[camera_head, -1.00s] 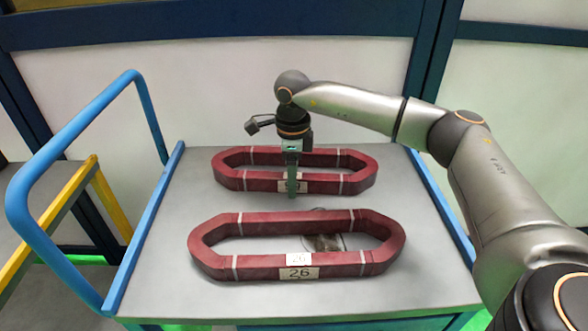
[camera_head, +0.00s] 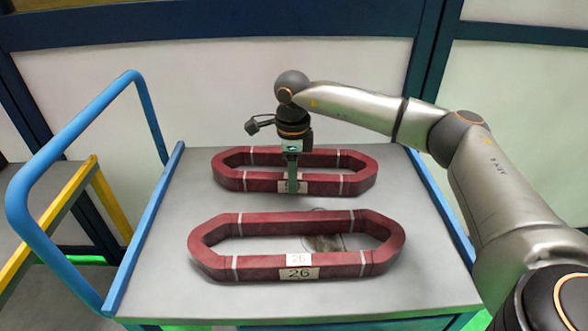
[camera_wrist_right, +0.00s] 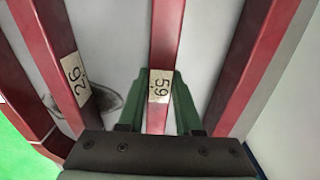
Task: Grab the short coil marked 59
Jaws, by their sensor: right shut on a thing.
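The short coil marked 59 (camera_head: 233,180) is a dark red elongated ring lying on the far part of the table. My right gripper (camera_head: 292,188) points down at the coil's near bar. In the right wrist view its green fingers (camera_wrist_right: 160,80) lie one on each side of that bar, shut on it at the label. The coil appears to rest on the table. My left gripper is not in view.
A larger red coil marked 26 (camera_head: 345,267) lies nearer on the grey table (camera_head: 160,290). A dark round patch (camera_head: 325,242) shows inside its ring. A blue rail (camera_head: 70,145) stands at the left. Bare table lies around both coils.

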